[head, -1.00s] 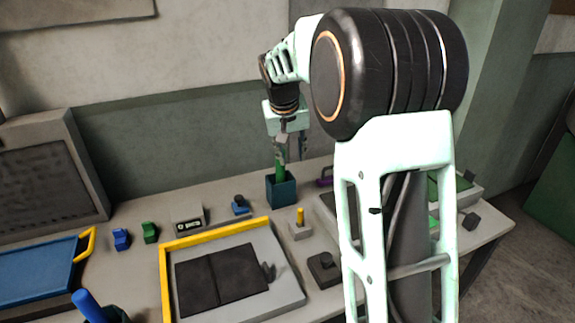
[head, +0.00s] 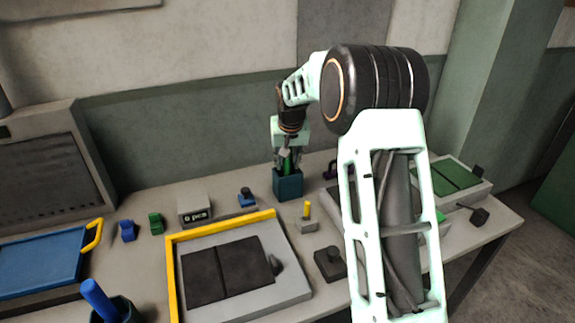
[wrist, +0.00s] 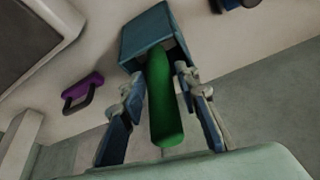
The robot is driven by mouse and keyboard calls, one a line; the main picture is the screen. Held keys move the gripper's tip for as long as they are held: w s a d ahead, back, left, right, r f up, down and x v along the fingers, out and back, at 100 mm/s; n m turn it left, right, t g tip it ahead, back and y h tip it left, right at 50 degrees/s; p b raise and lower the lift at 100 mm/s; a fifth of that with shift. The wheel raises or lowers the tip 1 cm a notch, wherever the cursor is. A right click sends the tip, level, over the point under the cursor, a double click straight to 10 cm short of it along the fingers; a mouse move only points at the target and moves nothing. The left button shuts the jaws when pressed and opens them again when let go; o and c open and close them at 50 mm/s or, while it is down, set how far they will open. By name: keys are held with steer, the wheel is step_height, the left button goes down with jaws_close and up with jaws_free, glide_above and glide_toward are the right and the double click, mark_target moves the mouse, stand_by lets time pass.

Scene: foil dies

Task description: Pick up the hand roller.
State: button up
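A green cylindrical handle (wrist: 165,110), which I take to be the hand roller's, stands out of a teal square holder (head: 288,184) at the back of the bench. Its lower end is hidden inside the holder. The holder shows at the top of the wrist view (wrist: 150,32). My gripper (head: 289,160) is over the holder, pointing down. In the wrist view its two fingers (wrist: 158,84) are apart, one on each side of the green handle, with gaps visible between handle and fingers. The gripper is open and holds nothing.
A purple-handled thing (wrist: 82,92) lies beside the holder. A small block with a yellow peg (head: 307,212) and a yellow-edged grey tray (head: 290,284) are in front. A dark cup with a blue handle (head: 97,298) stands front left. Several small blocks line the bench.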

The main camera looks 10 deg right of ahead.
steer(key=shift+w+f, duration=0.2)
steer(key=shift+f, duration=0.15)
jaws_close()
steer(key=shift+r, duration=0.1)
step_height(320, 180, up, 18)
steer(key=p, duration=0.1)
stand_by(0.5)
